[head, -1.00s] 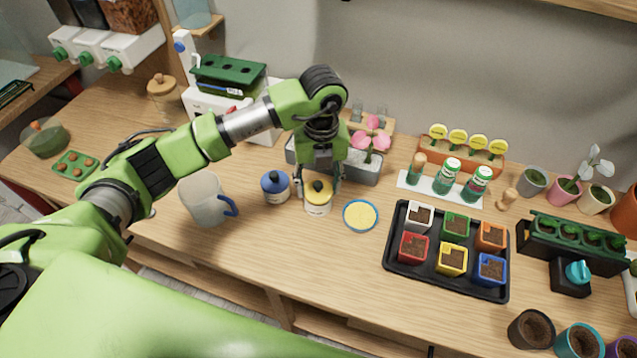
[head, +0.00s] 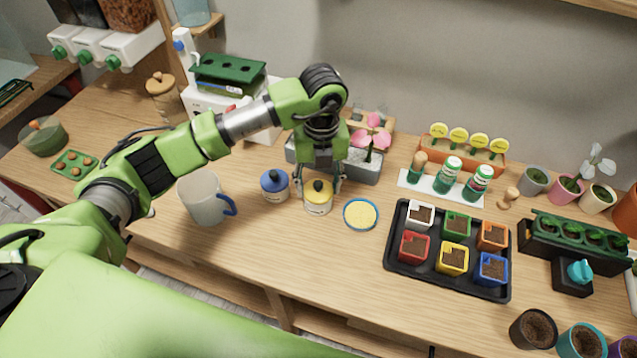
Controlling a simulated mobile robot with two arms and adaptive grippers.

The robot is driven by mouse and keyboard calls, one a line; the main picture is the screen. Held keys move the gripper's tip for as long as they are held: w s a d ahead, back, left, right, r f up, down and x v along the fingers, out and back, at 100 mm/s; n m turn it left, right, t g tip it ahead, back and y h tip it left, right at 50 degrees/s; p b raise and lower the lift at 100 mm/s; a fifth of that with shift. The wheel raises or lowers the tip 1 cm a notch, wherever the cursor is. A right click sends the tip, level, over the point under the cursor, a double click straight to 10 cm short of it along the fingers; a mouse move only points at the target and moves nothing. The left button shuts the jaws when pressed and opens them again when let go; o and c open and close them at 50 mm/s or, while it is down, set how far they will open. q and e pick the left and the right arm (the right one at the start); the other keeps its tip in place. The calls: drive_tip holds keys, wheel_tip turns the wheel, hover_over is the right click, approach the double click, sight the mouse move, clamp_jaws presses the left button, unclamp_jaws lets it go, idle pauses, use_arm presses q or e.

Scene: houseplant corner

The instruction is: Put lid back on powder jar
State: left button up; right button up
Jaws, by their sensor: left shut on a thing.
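A cream-white jar (head: 318,208) stands on the wooden bench with a yellow lid (head: 317,190) with a dark knob at its top. My left gripper (head: 320,186) points down over this jar, with a finger on either side of the lid, and is shut on the lid. The lid appears to rest level on the jar's mouth; I cannot tell whether it is fully seated. A shallow blue-rimmed round dish (head: 345,218) of yellow powder is just right of the jar. My right gripper is not in view.
A blue-lidded jar (head: 275,187) stands close left of the yellow-lidded one, then a white mug (head: 203,201) with a blue handle. A grey planter (head: 363,172) is behind. A black tray (head: 445,281) of coloured pots is right. The bench in front is clear.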

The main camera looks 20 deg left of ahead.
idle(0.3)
use_arm(q)
drive_tip(key=o, duration=1.4)
drive_tip(key=shift+r+p, duration=0.8)
drive_tip(key=shift+r, duration=0.45)
drive_tip(key=shift+r+p, duration=1.3)
drive_tip(key=shift+r, duration=1)
clamp_jaws()
